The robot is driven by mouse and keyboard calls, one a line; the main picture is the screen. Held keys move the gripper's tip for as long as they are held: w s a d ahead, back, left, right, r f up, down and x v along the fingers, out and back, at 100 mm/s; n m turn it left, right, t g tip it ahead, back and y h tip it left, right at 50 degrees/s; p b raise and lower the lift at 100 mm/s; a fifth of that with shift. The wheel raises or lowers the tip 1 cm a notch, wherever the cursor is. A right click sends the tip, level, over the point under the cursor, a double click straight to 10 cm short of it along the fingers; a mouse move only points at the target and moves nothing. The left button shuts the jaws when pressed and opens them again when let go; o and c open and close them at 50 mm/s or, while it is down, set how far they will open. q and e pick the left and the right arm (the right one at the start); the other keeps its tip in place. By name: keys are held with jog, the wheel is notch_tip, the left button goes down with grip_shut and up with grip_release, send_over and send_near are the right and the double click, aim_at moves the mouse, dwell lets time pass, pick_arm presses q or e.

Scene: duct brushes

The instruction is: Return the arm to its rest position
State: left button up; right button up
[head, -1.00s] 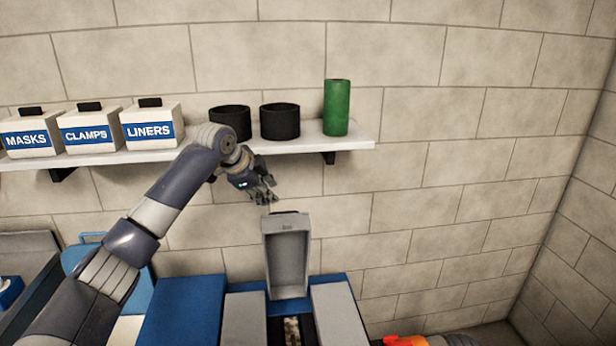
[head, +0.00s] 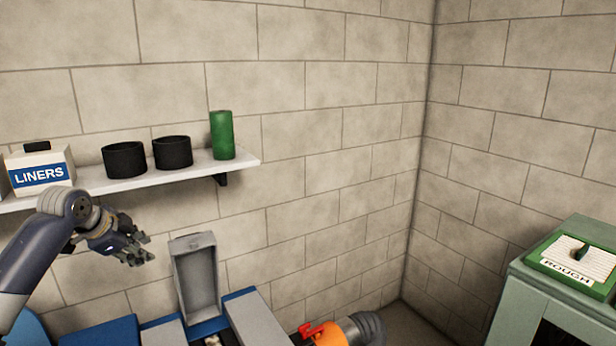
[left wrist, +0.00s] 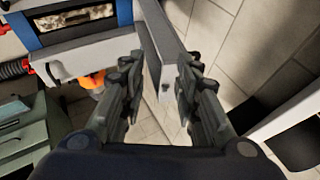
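My left arm reaches in from the left in the head view. Its gripper (head: 138,255) is in front of the wall below the shelf, left of an upright grey open tray-like cover (head: 197,275). In the left wrist view the two fingers (left wrist: 158,85) are spread wide apart with nothing held between them. A grey panel (left wrist: 158,45), apparently that cover, shows beyond the gap. I cannot tell the exact distance to it. My right gripper is in neither view.
A white shelf (head: 100,186) carries a LINERS box (head: 40,172), two black cups and a green cylinder (head: 222,136). Below is a blue and grey unit (head: 255,322) with an orange fitting (head: 328,335) at its right. A green cabinet (head: 520,290) with a ROUGH tray (head: 572,262) stands right.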

pick_arm(q)
jog(key=s+d+f+n+g, duration=0.1)
jog(key=s+d+f, duration=0.5)
jog(key=f, duration=0.2)
jog(key=s+d+f+g, duration=0.1)
jog(key=s+d+f, duration=0.45)
jog(key=f, duration=0.35)
jog(key=s+d+f+n+g, duration=0.1)
jog(key=s+d+f, duration=0.4)
jog(key=d+f, duration=0.25)
jog(key=s+f+n+g, duration=0.15)
jog(key=s+n, duration=0.35)
jog(key=s, duration=0.9)
jog(key=s+f+n, duration=0.2)
jog(key=s+n, duration=0.2)
jog(key=s, duration=1)
notch_tip(320, 180, down, 29)
jog(key=s+g+b, duration=0.1)
jog(key=s+b, duration=0.1)
jog(key=s+a+f+g+y+b, duration=0.1)
jog(key=s+a+f, duration=0.1)
jog(key=s+f, duration=1.4)
jog(key=shift+s+a+f+m+b, duration=0.15)
jog(key=shift+a+f+m+b, duration=0.15)
jog(key=shift+f, duration=0.35)
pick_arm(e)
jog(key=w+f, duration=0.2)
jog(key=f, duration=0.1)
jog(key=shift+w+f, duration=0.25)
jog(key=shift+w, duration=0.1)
